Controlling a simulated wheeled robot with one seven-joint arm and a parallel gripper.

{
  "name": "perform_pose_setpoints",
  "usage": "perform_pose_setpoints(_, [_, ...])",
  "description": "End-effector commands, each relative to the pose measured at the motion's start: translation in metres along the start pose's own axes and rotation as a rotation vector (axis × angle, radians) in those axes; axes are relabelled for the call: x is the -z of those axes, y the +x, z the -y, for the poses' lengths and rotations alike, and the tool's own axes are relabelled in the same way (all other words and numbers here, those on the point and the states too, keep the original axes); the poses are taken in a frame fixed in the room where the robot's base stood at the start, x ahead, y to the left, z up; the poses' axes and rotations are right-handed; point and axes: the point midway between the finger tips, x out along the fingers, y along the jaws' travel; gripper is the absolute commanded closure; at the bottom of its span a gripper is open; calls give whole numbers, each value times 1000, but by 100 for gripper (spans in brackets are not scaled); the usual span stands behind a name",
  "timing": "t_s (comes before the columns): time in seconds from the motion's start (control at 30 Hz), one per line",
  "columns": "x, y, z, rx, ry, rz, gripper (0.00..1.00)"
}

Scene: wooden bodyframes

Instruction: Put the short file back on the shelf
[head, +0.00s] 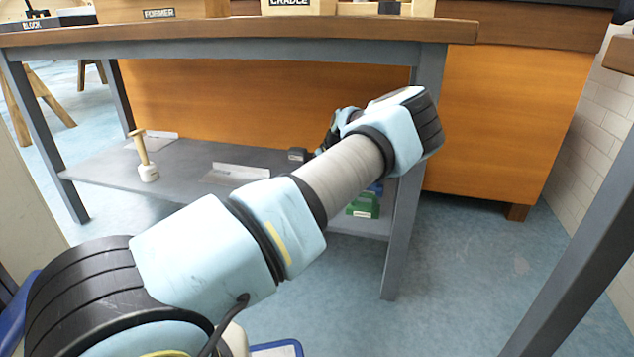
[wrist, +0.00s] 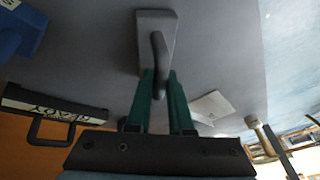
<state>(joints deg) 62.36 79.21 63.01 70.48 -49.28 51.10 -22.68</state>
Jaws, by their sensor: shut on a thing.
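My gripper (wrist: 160,100) has two dark green fingers, closed around the dark looped handle of a narrow grey block in the wrist view. This block (wrist: 152,22) looks like the short file, though no name shows on it. It appears over or against the grey lower shelf (wrist: 222,50); I cannot tell whether it touches. In the head view my forearm reaches toward the lower shelf (head: 100,170) under the workbench and hides most of the gripper and the file.
A green block (head: 363,206) is by the right leg. A dark labelled box with a handle (wrist: 55,108) and a blue block (wrist: 18,28) show in the wrist view.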

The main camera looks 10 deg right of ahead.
Motion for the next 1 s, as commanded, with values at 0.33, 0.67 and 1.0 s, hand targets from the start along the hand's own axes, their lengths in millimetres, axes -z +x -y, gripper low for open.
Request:
perform_pose_setpoints(0.33, [0, 1, 0, 0, 0, 0, 68])
perform_pose_setpoints(0.67, [-1, 1, 0, 0, 0, 0, 51])
perform_pose_setpoints(1.0, [2, -34, 0, -4, -1, 1, 51])
